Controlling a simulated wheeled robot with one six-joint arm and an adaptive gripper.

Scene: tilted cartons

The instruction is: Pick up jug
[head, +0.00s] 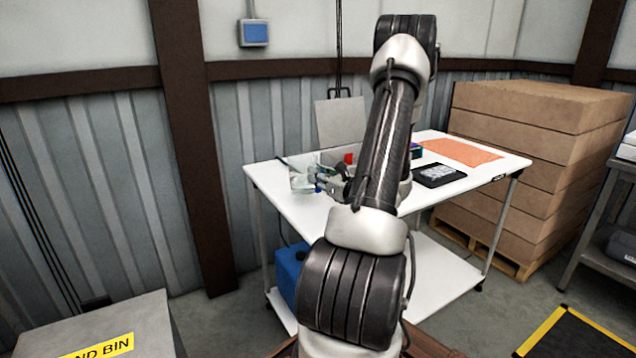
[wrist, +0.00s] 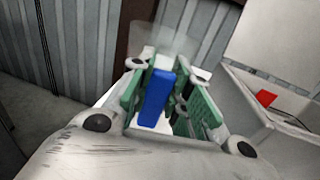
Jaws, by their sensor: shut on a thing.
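The jug (head: 301,174) is a clear, see-through vessel at the left end of the white table in the head view. In the wrist view its faint clear body (wrist: 165,38) shows beyond my fingers. Its blue handle (wrist: 156,98) stands between the green finger pads. My gripper (head: 322,184) is shut on this handle, and it also shows in the wrist view (wrist: 160,80). I cannot tell whether the jug touches the tabletop. My arm hides part of the table.
The white table (head: 290,203) also holds a pale bin with a red thing (head: 349,158), a black tray (head: 438,175) and an orange mat (head: 458,152). Stacked cartons (head: 530,140) stand to the right. A grey bin (head: 100,325) is at front left.

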